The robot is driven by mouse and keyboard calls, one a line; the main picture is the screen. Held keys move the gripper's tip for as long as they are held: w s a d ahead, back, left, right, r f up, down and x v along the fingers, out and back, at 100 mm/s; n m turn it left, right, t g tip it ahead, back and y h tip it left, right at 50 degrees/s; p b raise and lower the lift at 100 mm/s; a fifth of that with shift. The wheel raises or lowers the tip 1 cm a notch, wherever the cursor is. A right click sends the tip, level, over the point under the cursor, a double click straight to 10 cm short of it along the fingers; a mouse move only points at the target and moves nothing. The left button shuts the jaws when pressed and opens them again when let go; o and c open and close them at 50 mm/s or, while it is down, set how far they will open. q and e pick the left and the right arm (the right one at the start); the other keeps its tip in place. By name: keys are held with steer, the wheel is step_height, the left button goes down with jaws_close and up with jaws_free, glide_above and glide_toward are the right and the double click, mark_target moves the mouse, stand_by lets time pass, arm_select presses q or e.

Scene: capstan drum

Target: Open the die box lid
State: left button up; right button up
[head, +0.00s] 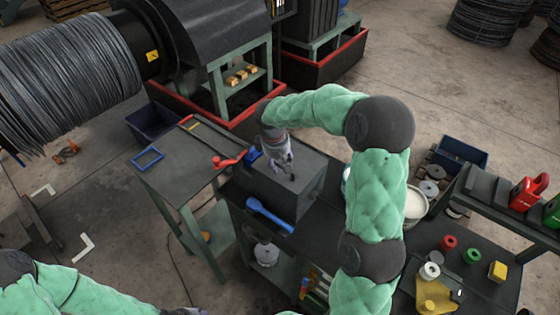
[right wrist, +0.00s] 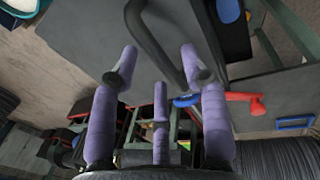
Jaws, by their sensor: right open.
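The die box (head: 262,188) is a dark grey box on the bench, and its flat top looks shut. My right gripper (head: 288,172) is over the top of the box, pointing down, with its purple-grey fingers spread and open. In the right wrist view my right gripper (right wrist: 160,62) has a dark bent handle bar (right wrist: 158,45) between or just beyond its fingers, in front of the grey box face (right wrist: 85,30). I cannot tell whether any finger touches the bar.
A blue tool (head: 270,213) lies in front of the box. A red-handled lever (head: 228,161) is at its left, beside a side table with a blue frame (head: 148,159). A white bucket (head: 416,206) and spools stand right of my right arm.

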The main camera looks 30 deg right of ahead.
jaws_close()
